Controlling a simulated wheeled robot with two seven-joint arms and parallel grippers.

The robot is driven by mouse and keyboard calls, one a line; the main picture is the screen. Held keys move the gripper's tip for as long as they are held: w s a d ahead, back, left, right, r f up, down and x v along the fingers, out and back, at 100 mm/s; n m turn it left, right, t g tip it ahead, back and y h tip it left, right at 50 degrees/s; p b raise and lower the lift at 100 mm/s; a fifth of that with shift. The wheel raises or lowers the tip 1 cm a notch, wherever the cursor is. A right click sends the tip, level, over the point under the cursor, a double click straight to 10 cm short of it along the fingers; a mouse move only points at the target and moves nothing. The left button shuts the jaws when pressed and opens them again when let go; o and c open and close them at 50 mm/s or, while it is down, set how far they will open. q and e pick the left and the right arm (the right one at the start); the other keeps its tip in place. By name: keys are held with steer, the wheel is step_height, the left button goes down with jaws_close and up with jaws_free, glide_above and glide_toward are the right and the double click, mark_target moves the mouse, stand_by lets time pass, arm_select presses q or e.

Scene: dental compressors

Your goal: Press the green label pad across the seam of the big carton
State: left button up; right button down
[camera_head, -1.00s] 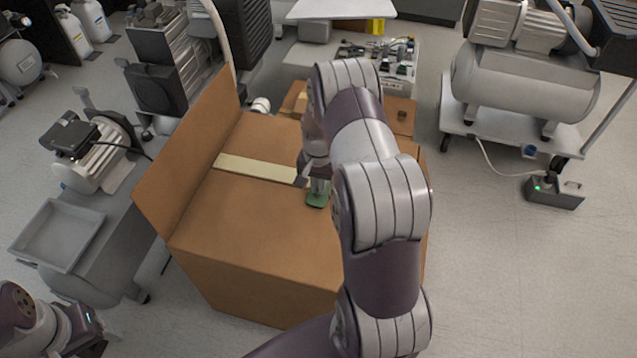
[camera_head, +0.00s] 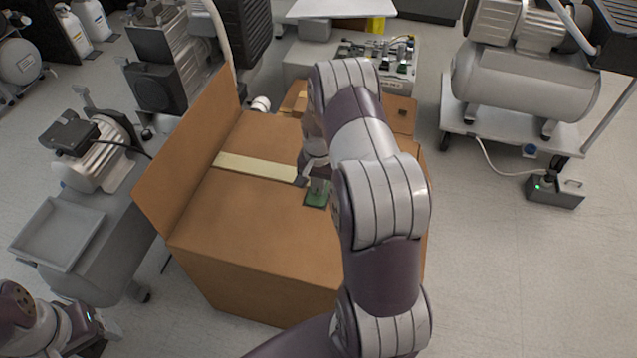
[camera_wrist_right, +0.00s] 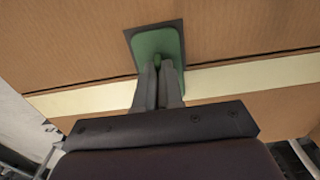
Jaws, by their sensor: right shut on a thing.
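The big carton (camera_head: 245,235) stands in the middle of the head view, its left flap up. A pale tape strip (camera_head: 255,167) runs along its top seam. The green label pad (camera_head: 317,199) is at the carton top, beside the strip's right part; it also shows in the right wrist view (camera_wrist_right: 157,44). My right gripper (camera_wrist_right: 158,78) is shut on the pad's small grip, over the strip. Whether the pad's face touches the carton everywhere is hidden. My left arm shows at the lower left; its fingers cannot be made out.
A grey tray (camera_head: 58,233) lies on a cart to the left. A compressor on a white cart (camera_head: 510,125) and a small grey box (camera_head: 555,191) with a green light are at the right. Open floor (camera_head: 510,280) lies right of the carton.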

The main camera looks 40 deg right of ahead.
steer(key=shift+f, duration=0.1)
steer(key=c, duration=1.2)
jaws_free()
step_height(320, 180, up, 13)
steer(key=p, duration=0.4)
steer(key=s+a+r+n+t, duration=0.1)
steer(key=s+a+r+n, duration=0.35)
steer(key=s+a, duration=0.35)
steer(key=s+a+r+n, duration=0.3)
steer(key=s+a+n, duration=0.3)
steer(key=a, duration=0.4)
step_height(320, 180, up, 23)
steer(key=p, duration=2.3)
steer(key=shift+a+r, duration=0.1)
steer(key=shift+r, duration=0.05)
